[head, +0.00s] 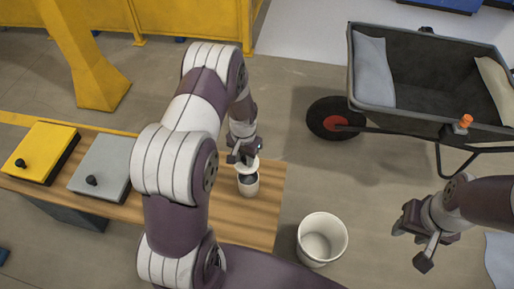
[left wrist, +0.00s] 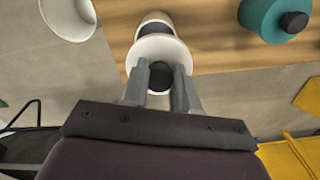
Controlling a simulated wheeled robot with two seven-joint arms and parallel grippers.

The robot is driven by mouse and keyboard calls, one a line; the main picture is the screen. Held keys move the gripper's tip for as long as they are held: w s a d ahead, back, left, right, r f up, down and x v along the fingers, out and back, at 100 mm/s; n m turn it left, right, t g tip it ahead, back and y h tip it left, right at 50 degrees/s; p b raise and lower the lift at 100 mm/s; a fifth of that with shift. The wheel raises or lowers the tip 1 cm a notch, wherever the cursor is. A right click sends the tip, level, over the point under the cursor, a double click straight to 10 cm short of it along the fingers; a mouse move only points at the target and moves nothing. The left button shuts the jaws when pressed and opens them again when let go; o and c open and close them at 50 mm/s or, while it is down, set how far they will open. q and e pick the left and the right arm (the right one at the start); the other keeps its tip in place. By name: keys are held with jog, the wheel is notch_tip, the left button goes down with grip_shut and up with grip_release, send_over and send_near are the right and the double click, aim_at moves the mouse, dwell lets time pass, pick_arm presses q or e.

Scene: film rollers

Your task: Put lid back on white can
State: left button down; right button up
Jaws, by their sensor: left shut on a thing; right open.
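The white can (head: 249,188) stands upright near the right end of the wooden bench, with its dark open mouth partly showing. My left gripper (head: 244,157) is shut on the black knob of the white lid (head: 248,168) and holds it just above the can, toward its far side. In the left wrist view the lid (left wrist: 150,47) hangs from the knob between the fingers (left wrist: 160,80). It overlaps part of the can (left wrist: 155,19), so the exact gap is hard to tell. My right gripper (head: 411,246) is open and empty, away to the right of the bench.
A teal container with a black knob (left wrist: 272,17) stands on the bench (head: 262,205). Yellow (head: 41,151) and grey (head: 101,167) boxes lie at its left. A white bucket (head: 321,240) stands on the floor. A wheelbarrow (head: 420,90) is at the upper right.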

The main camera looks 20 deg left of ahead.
aim_at(247, 170)
pick_arm(q)
jog(key=shift+d+f+b, duration=0.4)
jog(key=shift+f+b, duration=0.25)
jog(key=shift+f, duration=0.15)
notch_tip(247, 170, down, 5)
jog(key=b, duration=0.4)
jog(key=shift+a+f, duration=0.1)
jog(key=shift+f, duration=0.05)
jog(key=shift+s, duration=0.1)
pick_arm(e)
jog(key=f, duration=0.5)
jog(key=shift+s+d+f, duration=0.1)
jog(key=shift+d+f, duration=0.1)
jog(key=shift+d, duration=0.2)
pick_arm(q)
jog(key=shift+p, duration=0.3)
pick_arm(e)
jog(key=shift+r, duration=0.4)
pick_arm(q)
jog(key=shift+f, duration=0.1)
pick_arm(e)
jog(key=shift+r, duration=0.1)
jog(key=shift+r, duration=0.15)
